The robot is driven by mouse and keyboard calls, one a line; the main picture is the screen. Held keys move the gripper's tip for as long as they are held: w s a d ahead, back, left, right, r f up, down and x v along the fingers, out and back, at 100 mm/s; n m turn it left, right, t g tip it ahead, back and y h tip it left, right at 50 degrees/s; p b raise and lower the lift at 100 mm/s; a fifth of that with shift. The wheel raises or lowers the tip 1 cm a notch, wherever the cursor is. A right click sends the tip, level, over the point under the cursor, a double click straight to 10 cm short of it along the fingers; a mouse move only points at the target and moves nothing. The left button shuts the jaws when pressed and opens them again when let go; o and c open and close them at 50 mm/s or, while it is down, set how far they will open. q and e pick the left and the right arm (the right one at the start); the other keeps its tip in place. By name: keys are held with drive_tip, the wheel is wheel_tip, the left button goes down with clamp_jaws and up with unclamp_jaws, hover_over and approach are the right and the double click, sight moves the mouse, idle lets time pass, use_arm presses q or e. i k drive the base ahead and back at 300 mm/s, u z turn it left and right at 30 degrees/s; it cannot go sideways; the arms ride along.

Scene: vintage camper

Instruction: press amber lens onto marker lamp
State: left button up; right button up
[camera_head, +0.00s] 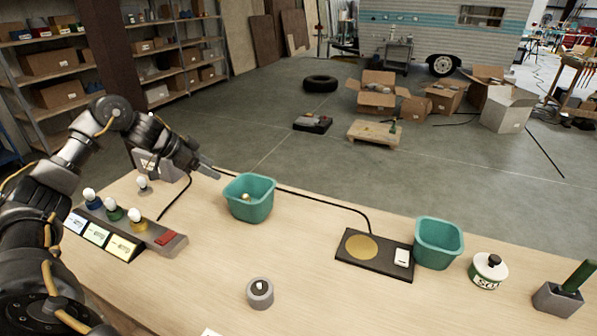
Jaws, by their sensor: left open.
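My left gripper (212,170) is open and empty. It is above the table's far edge, left of a teal bin (249,205) and apart from it. A small amber-yellowish item (245,197) lies in that bin; I cannot tell if it is the amber lens. A round grey base with a pale and dark top (260,294) stands upright at the front middle of the table. It may be the marker lamp, but this is not clear. My right gripper is not in view.
A bench with several bulbs and a red switch (166,238) is at left. A black plate with a gold disc (361,246), a second teal bin (438,257), a white pot (487,272) and a grey block (557,300) with a green handle stand right. The table's middle is clear.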

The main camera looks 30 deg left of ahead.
sight(260, 293)
drive_tip(key=k, duration=2)
